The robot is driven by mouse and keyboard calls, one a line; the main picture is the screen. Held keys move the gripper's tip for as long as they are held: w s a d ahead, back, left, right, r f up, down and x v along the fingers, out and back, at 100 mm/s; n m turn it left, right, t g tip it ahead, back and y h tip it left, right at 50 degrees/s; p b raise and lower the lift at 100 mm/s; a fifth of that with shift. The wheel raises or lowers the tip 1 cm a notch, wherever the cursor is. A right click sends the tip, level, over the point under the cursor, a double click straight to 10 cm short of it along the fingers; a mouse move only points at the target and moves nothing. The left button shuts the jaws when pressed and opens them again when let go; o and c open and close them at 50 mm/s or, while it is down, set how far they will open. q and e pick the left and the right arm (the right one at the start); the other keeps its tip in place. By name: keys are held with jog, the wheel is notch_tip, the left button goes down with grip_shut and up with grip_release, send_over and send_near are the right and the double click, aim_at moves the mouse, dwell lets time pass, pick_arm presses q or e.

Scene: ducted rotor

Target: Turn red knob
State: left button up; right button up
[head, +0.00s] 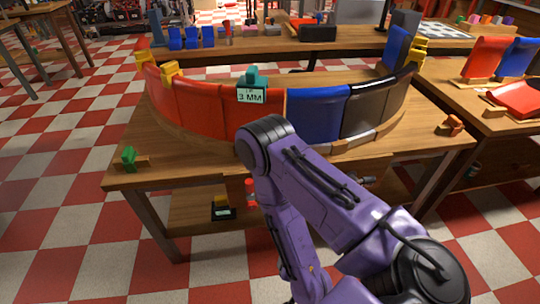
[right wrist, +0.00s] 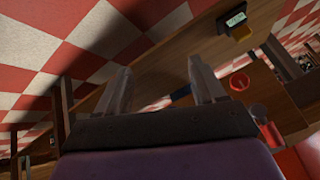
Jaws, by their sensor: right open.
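A small red knob (head: 250,187) shows in the head view below the front of the curved-panel table, above the lower shelf. In the right wrist view a round red knob face (right wrist: 240,82) lies to the right of my right gripper (right wrist: 160,66). That gripper is open, its two fingers apart with nothing between them, and it does not touch the knob. In the head view my purple right arm reaches down in front of the table, and its gripper is out of sight. My left gripper is in neither view.
A dark box with a small display (head: 222,213) stands left of the knob; it also shows in the right wrist view (right wrist: 235,20). The wooden table (head: 125,180) carries curved red, blue and black panels and a "3 MM" sign (head: 251,95). Checkered floor lies open at left.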

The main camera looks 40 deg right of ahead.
jog(key=w+a+f+m+t+b, duration=0.2)
jog(key=w+f+m+t+b, duration=0.15)
jog(key=w+m, duration=0.25)
jog(key=m+t+h+b, duration=0.6)
jog(key=m+b, duration=0.4)
jog(key=m, duration=1.2)
send_near(252, 208)
jog(key=shift+m, duration=0.3)
jog(key=x, duration=0.9)
jog(key=shift+w+d, duration=0.1)
jog(key=shift+w, duration=0.15)
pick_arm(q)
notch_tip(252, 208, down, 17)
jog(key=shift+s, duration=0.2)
pick_arm(e)
jog(key=c, duration=1.1)
